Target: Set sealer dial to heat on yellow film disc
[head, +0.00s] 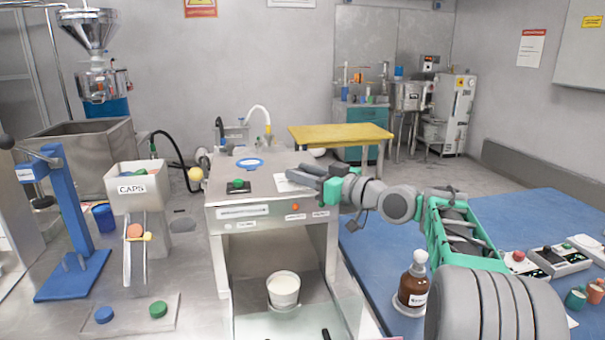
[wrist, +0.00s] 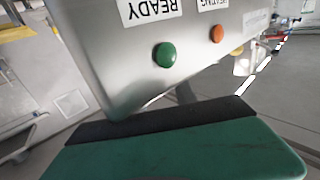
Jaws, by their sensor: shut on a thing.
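The sealer (head: 265,228) is the steel bench unit in the middle of the head view, with labels and an orange light (head: 295,207) on its front. My gripper (head: 312,178) is at its upper right front edge, the fingers pointing left. In the wrist view one green finger with a black pad fills the bottom, close to the panel (wrist: 105,60). A green light (wrist: 166,54) by a READY label and an orange light (wrist: 217,34) show there. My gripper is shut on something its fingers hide. I cannot make out the dial or a yellow film disc.
On the sealer's top are a blue ring (head: 250,163), a black plate with a green knob (head: 238,185) and a white sheet. A CAPS hopper (head: 133,178) and blue press (head: 70,215) stand left. A brown bottle (head: 413,282) stands on the blue table (head: 520,222) at right.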

